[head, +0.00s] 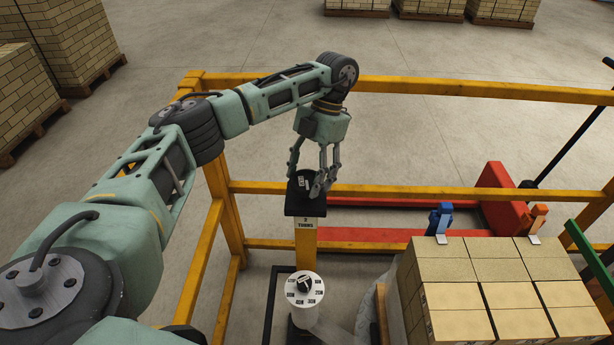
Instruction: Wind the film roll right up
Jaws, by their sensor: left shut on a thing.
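The film roll (304,289) appears to be the upright cylinder at the bottom middle. Its white round top carries a ring of markings and a dark pointer or knob in the centre. Translucent film (371,305) hangs between it and the brick stack. Behind it, a yellow post bears a black control plate (304,208) with a small label that seems to read "2 turns". My left gripper (318,188) points down over this plate, its fingers shut on a dark part there, possibly a knob or crank, mostly hidden by the fingers. My right gripper is out of view.
A stack of tan bricks (490,270) fills the lower right, with a blue tool (440,219) and an orange tool (536,220) at its back edge. Yellow guard rails (430,86) enclose the area. A red pallet truck (500,201) stands behind. Brick pallets stand farther off on open floor.

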